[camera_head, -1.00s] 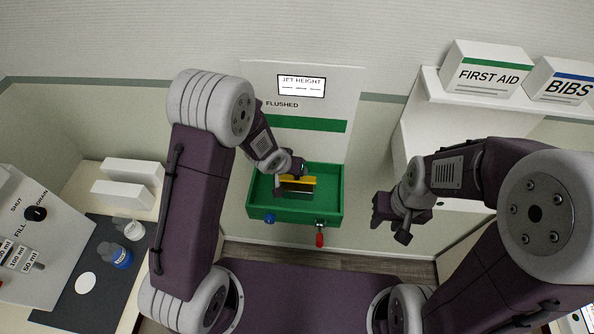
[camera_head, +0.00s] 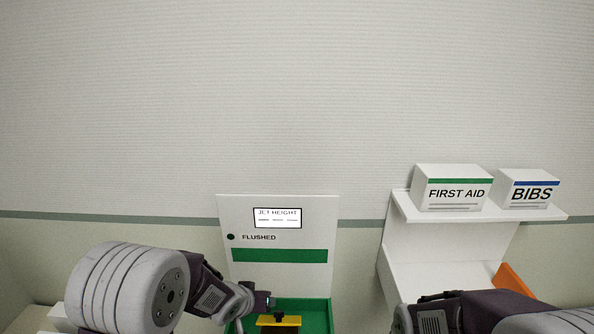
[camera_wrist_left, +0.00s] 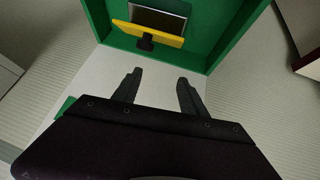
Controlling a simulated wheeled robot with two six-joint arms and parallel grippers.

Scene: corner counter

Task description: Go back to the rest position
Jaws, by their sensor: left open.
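My left gripper (camera_head: 264,301) is at the upper left of the green basin (camera_head: 318,306) in the head view, small and partly hidden by its own wrist. In the left wrist view its two fingers (camera_wrist_left: 160,78) are spread apart with nothing between them. The yellow flap (camera_wrist_left: 148,36) with a black knob is beyond the fingertips, apart from them, inside the green basin. The flap also shows at the bottom edge of the head view (camera_head: 280,321). My right arm's wrist is at the bottom edge of the head view; its gripper is out of the picture.
A white panel (camera_head: 278,212) reading JET HEIGHT and FLUSHED stands behind the basin, with a green bar and a dark dot. At right, a white shelf (camera_head: 440,222) holds the FIRST AID box (camera_head: 450,190) and BIBS box (camera_head: 530,190). The wall above is bare.

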